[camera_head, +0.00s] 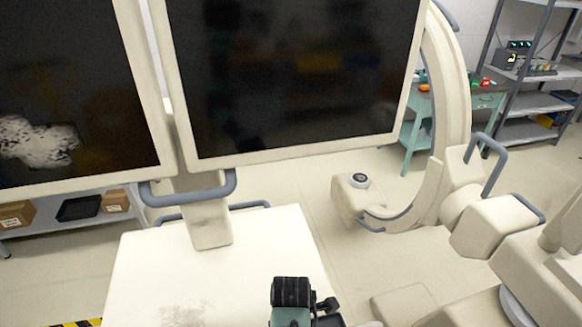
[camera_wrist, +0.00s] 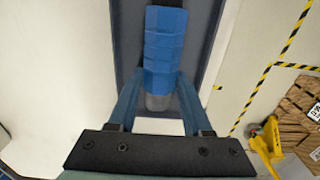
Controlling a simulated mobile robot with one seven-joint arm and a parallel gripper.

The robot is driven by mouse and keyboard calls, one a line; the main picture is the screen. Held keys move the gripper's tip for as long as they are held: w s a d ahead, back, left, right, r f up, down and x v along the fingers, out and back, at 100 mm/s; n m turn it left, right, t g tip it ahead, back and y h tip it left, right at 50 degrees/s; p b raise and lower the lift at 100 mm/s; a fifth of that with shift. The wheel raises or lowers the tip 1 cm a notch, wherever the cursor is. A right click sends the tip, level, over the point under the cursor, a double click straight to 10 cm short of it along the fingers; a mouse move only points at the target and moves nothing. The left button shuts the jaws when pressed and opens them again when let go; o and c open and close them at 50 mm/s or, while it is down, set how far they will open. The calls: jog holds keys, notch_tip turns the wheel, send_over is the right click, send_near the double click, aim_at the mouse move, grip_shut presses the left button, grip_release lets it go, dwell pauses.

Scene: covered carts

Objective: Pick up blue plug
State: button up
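The blue plug (camera_wrist: 165,45) is in the upper middle of the wrist view. It is a ribbed blue body with a grey end (camera_wrist: 158,102) toward my gripper. It lies along a dark grey-blue recessed strip. My gripper (camera_wrist: 160,76) has its two blue-grey fingers apart, one on each side of the plug's near part. The fingertips are very close to the plug's sides; whether they touch it cannot be told. In the head view the plug and the fingertips cannot be made out.
In the head view two dark monitors (camera_head: 290,70) stand above a white cart top (camera_head: 270,240). A C-shaped machine (camera_head: 450,70) stands on the right. In the wrist view a yellow object (camera_wrist: 265,145) and brown boxes (camera_wrist: 300,120) lie at right beside striped floor tape.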

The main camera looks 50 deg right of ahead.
grip_shut()
